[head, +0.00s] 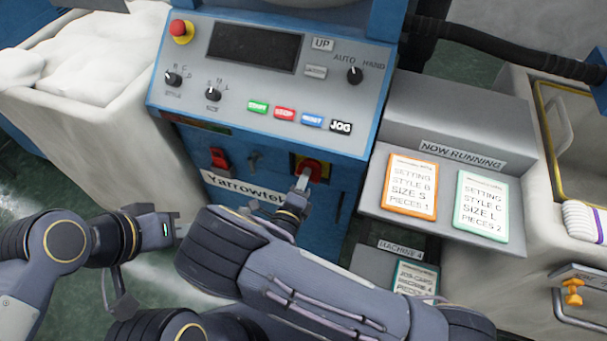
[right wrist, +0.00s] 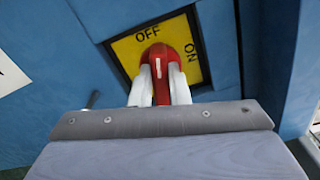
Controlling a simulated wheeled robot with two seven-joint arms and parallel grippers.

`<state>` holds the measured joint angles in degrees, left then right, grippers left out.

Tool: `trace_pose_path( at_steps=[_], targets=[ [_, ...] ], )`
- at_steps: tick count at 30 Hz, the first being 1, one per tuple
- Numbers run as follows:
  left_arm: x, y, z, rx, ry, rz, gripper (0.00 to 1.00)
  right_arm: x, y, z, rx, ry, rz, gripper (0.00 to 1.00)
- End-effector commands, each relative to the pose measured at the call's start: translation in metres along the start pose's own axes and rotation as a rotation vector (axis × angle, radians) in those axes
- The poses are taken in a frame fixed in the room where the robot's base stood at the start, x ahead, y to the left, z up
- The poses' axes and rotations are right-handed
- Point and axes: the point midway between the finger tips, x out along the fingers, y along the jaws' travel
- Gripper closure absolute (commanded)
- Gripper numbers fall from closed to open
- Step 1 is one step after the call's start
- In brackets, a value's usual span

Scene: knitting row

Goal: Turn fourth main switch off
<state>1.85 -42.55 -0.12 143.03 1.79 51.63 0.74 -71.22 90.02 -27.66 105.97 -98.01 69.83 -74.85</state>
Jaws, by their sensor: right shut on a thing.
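The main switch is a red rotary handle (right wrist: 160,62) on a yellow plate (right wrist: 122,50) marked OFF at the top and ON at the right. Its white mark stands nearly upright in the right wrist view, roughly towards OFF. In the head view the switch (head: 318,170) is on the blue front of the machine, below the control panel. My right gripper (head: 303,182) is shut on the handle, with one pale finger on each side of it. My left gripper (head: 174,228) hangs apart from the machine at the lower left; its jaw gap is unclear.
The grey panel (head: 208,110) above carries knobs, coloured buttons and a red stop button (head: 181,30). A red rocker switch (head: 219,158) is left of the main switch. A shelf with an orange card (head: 411,187) and a green card (head: 482,206) juts out at right, above a "MACHINE 4" label (head: 400,250).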

Motion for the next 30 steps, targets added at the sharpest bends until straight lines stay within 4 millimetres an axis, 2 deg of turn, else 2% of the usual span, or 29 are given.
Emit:
trace_pose_path(
  at_steps=[12, 30],
  targets=[
    [-0.0106, 0.0048, -0.0053, 0.0, 0.0, 0.0, 1.0, -0.0001, 0.0011, 0.0007, -0.244, -0.002, 0.0, 1.0],
    [-0.0119, 0.0054, -0.006, 0.0, 0.0, 0.0, 1.0, -0.0001, 0.0024, 0.0001, -0.303, -0.002, 0.001, 1.0]
  ],
)
